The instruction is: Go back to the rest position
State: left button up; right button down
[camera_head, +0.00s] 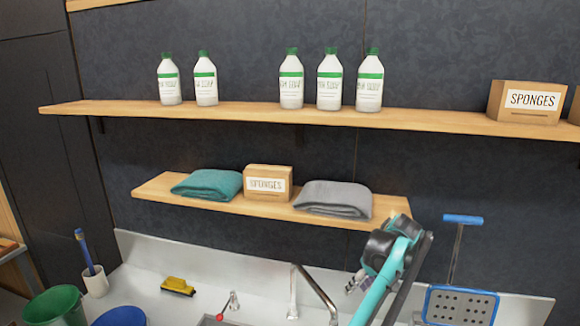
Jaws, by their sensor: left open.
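My right gripper is not in view.
A long upper shelf (240,113) holds white bottles with green caps and a sponge box (525,102). The lower shelf holds a teal cloth (207,184), a sponge box (267,182) and a grey cloth (333,198). A faucet (318,289) and blue-framed perforated panel (460,306) flank the arm.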

pick_arm(q)
jog(key=s+a+f+m+h+b, duration=0.1)
jog(key=s+a+b, duration=0.25)
jog(key=a, duration=0.45)
jog(key=s+a+f+m+t+h+b, duration=0.1)
jog(key=s+a+b, duration=0.25)
jog(key=a, duration=0.45)
jog(key=s+a+f+b, duration=0.1)
jog(key=s+a+b, duration=0.25)
jog(key=a, duration=0.45)
jog(key=s+a+f+m+t+b, duration=0.1)
jog(key=s+a+f+b, duration=0.4)
jog(key=s+f, duration=0.5)
jog(key=s+a+f+m+t+h+b, duration=0.1)
jog(key=s+a+f+t+b, duration=0.1)
jog(key=s+a+f+b, duration=0.3)
jog(key=s+a+f, duration=0.3)
jog(key=s+f, duration=0.1)
jog(key=f, duration=0.3)
jog(key=shift+s+a+f+b, duration=0.25)
jog(key=shift+s+a+b, duration=0.05)
jog(key=shift+s, duration=0.1)
